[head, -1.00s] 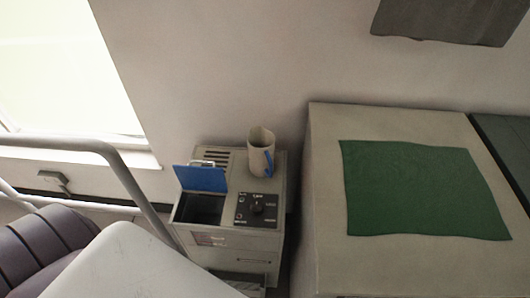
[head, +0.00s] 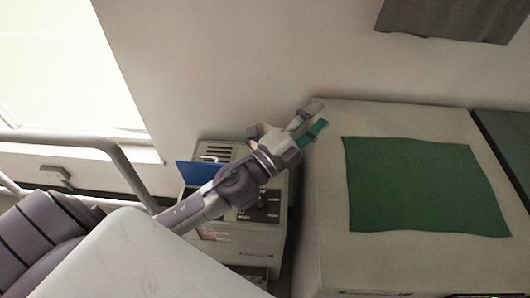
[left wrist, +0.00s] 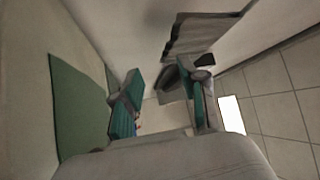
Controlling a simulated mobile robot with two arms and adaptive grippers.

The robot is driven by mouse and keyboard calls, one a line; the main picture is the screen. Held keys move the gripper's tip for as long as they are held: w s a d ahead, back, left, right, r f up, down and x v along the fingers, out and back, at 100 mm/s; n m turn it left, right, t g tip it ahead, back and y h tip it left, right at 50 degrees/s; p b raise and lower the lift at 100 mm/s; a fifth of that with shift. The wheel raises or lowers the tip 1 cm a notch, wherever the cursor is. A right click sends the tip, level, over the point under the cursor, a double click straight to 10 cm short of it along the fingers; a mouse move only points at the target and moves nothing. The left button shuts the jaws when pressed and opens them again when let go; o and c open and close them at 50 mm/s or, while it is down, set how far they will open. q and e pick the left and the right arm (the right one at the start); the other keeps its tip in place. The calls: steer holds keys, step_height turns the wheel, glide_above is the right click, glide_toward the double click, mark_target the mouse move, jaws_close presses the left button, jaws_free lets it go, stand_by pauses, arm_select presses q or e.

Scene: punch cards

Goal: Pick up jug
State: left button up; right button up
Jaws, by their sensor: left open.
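The jug is a beige cup-like vessel on the back of a small grey machine. It is now mostly hidden behind my left arm and gripper in the head view; a pale bit of its rim (head: 262,128) seems to show. My left gripper (head: 315,117) is open, with teal-padded fingers pointing up and right past the jug, towards the wall and the edge of the large box. The left wrist view shows its two fingers (left wrist: 164,85) apart, with no jug clearly seen between them. My right gripper is not in view.
The grey machine (head: 237,248) has a raised blue lid (head: 196,174) left of the jug. A large beige box (head: 335,220) with a green cloth (head: 425,187) stands to the right. The wall is close behind. A metal rail (head: 120,160) runs at the left.

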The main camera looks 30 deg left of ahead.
arm_select(q)
steer(key=d+r+m+g+h, duration=0.1)
steer(key=d+m+g+h, duration=0.3)
steer(key=m, duration=0.4)
steer(key=f+m+g, duration=0.3)
steer(key=m, duration=0.1)
steer(key=s+d+f+m+g, duration=0.1)
steer(key=f+m+g, duration=0.2)
steer(key=m, duration=0.1)
steer(key=s+f+m+g+h, duration=0.1)
steer(key=f+m+g, duration=0.2)
steer(key=m, duration=0.1)
steer(key=shift+d, duration=0.25)
steer(key=w+a+f+m+g+y, duration=0.15)
steer(key=a+f+y, duration=0.35)
steer(key=a, duration=0.5)
steer(key=w+a+f+m+g+y, duration=0.15)
steer(key=a+f+y, duration=0.35)
steer(key=a, duration=0.5)
steer(key=shift+n, duration=0.4)
steer(key=p+x, duration=0.1)
steer(key=x, duration=1.1)
steer(key=shift+f, duration=0.25)
steer(key=shift+c, duration=0.3)
jaws_close()
